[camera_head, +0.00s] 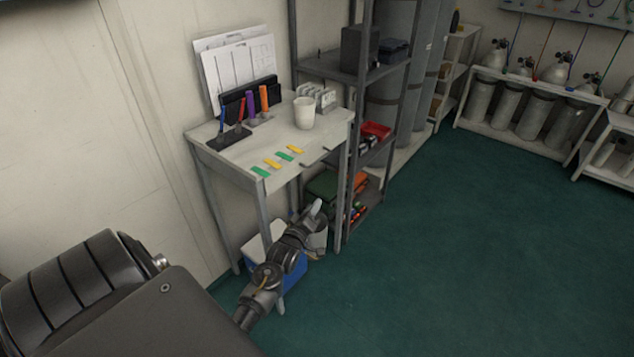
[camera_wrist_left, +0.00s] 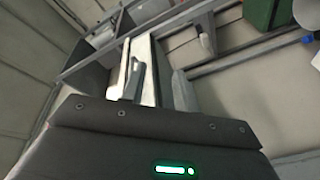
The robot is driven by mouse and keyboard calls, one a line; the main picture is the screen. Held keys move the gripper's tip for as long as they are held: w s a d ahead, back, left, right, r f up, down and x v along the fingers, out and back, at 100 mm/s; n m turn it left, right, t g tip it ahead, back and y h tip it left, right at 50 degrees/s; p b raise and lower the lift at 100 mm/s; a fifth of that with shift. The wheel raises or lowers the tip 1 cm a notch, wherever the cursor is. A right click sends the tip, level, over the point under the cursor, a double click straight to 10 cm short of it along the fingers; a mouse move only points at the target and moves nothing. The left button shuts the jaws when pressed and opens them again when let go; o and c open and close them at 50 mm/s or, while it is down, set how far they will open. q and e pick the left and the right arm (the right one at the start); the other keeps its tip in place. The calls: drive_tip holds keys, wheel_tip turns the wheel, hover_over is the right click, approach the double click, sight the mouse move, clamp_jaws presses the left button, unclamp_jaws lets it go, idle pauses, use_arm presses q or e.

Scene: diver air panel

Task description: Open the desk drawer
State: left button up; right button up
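The desk (camera_head: 240,158) is a pale table on grey legs against the wall. Its front edge faces the open floor, and a small grey piece (camera_head: 314,163) shows there that looks like the drawer handle. The drawer front is seen too steeply to make out, but the drawer looks shut. My left gripper (camera_head: 314,210) is below and in front of the desk's front edge, apart from the handle. In the left wrist view its two fingers (camera_wrist_left: 160,85) stand apart with nothing clearly held between them. My right gripper is not in view.
On the desk are a white cup (camera_head: 304,113), a pen holder (camera_head: 230,138) and coloured tags (camera_head: 285,156). A blue and white box (camera_head: 262,250) stands underneath. A metal shelf (camera_head: 350,75) adjoins the desk's right side. Green floor (camera_head: 460,240) is free to the right.

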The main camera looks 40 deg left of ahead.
use_arm(q)
wheel_tip(320, 180, up, 7)
drive_tip(key=a+n+t+y, duration=0.2)
drive_tip(key=a, duration=0.1)
drive_tip(key=x, duration=1)
drive_tip(key=shift+w+d+f+b, duration=0.2)
drive_tip(key=shift+w+f+b, duration=0.1)
drive_tip(key=shift+w+b, duration=0.15)
clamp_jaws()
